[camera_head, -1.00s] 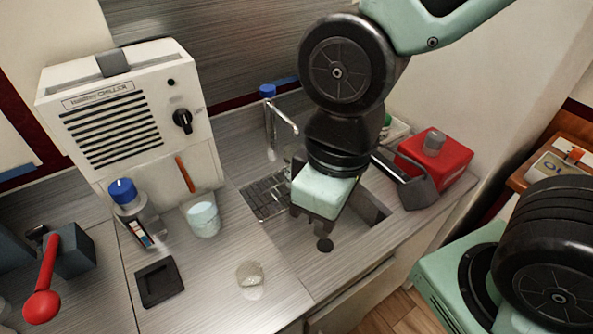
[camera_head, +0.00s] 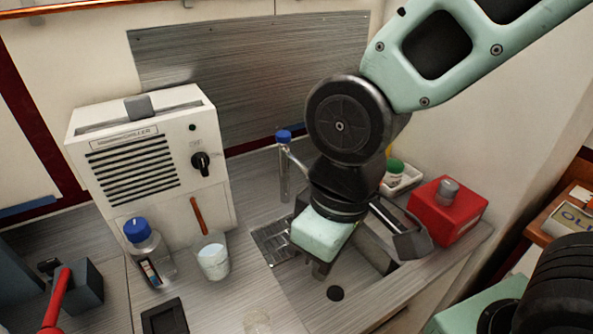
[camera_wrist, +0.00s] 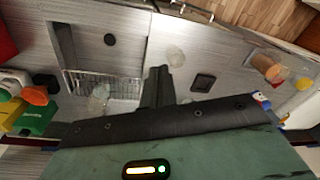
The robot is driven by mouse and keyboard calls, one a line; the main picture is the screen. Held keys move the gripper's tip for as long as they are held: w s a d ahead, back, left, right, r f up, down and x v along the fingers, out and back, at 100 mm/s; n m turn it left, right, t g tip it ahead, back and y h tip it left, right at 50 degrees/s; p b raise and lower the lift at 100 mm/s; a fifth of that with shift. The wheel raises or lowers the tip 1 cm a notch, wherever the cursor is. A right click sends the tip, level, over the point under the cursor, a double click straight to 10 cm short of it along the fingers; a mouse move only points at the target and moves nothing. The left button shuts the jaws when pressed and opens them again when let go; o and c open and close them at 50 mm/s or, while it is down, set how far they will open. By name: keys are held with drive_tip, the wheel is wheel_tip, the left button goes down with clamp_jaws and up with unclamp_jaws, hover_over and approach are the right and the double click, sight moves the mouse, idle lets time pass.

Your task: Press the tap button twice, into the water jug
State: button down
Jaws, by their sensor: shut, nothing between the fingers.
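The tap (camera_head: 285,172) is a slim upright pipe with a blue button (camera_head: 284,136) on top, at the back of the sink counter. My gripper (camera_head: 320,270) hangs over the sink, to the right of the tap and nearer the camera. Its dark fingers (camera_wrist: 158,88) point down, shut and empty, apart from the button. A clear vessel (camera_wrist: 99,97), perhaps the water jug, stands by the metal rack in the wrist view. In the head view my gripper seems to hide it.
The white chiller (camera_head: 150,160) stands at left, with a blue-capped bottle (camera_head: 147,250) and a clear cup (camera_head: 213,258) before it. A red box (camera_head: 447,210) stands right of the sink. A black tray (camera_head: 165,317) lies in front.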

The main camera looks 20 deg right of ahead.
drive_tip(key=w+a+r+m+t+y+p, duration=0.1)
drive_tip(key=w+a+r+m+p, duration=0.15)
drive_tip(key=w, duration=0.35)
drive_tip(key=w+a+r+m+t+y+p, duration=0.1)
drive_tip(key=w+a+r+p, duration=0.15)
drive_tip(key=w, duration=0.45)
wheel_tip(320, 180, up, 3)
drive_tip(key=m+t+p, duration=0.7)
drive_tip(key=m+p, duration=0.2)
drive_tip(key=p, duration=0.3)
hover_over(286, 135)
drive_tip(key=shift+a+b, duration=0.1)
drive_tip(key=shift+b, duration=0.2)
drive_tip(key=shift+s+f, duration=0.1)
wheel_tip(286, 135, down, 9)
drive_tip(key=b, duration=0.6)
drive_tip(key=shift+b, duration=0.3)
drive_tip(key=shift+f+b, duration=0.25)
drive_tip(key=shift+b, duration=0.15)
